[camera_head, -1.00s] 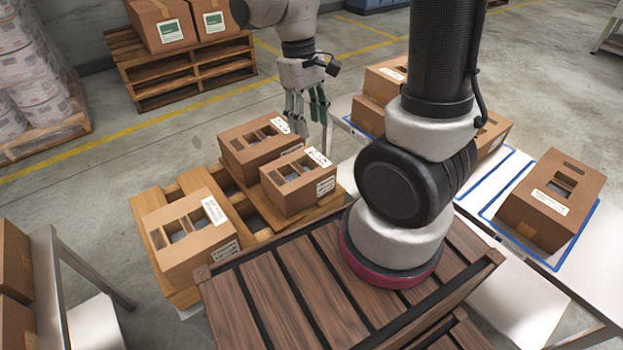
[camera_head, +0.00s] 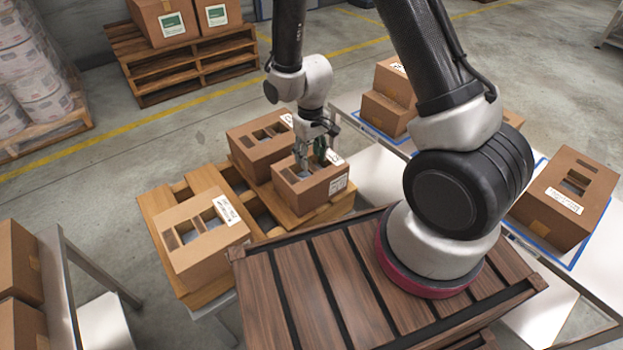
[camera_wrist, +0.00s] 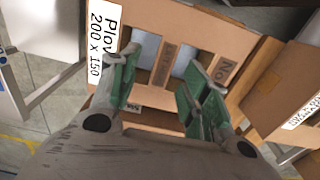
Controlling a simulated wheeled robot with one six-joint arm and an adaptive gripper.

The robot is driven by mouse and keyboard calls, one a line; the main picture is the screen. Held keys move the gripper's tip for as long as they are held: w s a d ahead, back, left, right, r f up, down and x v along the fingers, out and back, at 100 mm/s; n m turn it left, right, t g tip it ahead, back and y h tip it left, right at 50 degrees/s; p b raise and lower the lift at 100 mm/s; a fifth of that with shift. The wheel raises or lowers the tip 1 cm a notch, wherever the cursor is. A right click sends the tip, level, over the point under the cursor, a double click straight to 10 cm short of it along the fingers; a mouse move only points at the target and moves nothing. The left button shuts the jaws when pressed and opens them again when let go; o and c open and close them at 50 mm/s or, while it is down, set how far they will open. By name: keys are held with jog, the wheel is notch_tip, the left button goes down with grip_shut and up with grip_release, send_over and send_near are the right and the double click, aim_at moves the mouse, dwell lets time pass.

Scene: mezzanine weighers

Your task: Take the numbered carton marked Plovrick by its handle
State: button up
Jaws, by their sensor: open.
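The carton marked "Plov…" and "200 x 150" (camera_wrist: 205,38) fills the upper middle of the wrist view. Its label (camera_wrist: 101,40) is partly hidden by a finger. A cardboard strip, its handle (camera_wrist: 164,62), lies between two openings in its top. In the head view my gripper (camera_head: 316,158) is right above the top of the front right carton (camera_head: 307,194) on the pallet, which appears to be this one. In the wrist view my gripper (camera_wrist: 163,84) is open, with green-padded fingers on either side of the strip. I cannot tell whether they touch the carton.
Another carton (camera_head: 259,148) stands close behind on the same pallet (camera_head: 152,206), and a larger one (camera_head: 200,255) at front left. A neighbouring carton (camera_wrist: 279,80) shows at right in the wrist view. More cartons (camera_head: 563,198) stand on tables at right.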

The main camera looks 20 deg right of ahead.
aim_at(310, 165)
jog(key=f, duration=0.4)
jog(key=shift+s+a+f, duration=0.1)
jog(key=shift+s+a, duration=0.05)
jog(key=shift+s, duration=0.05)
grip_shut()
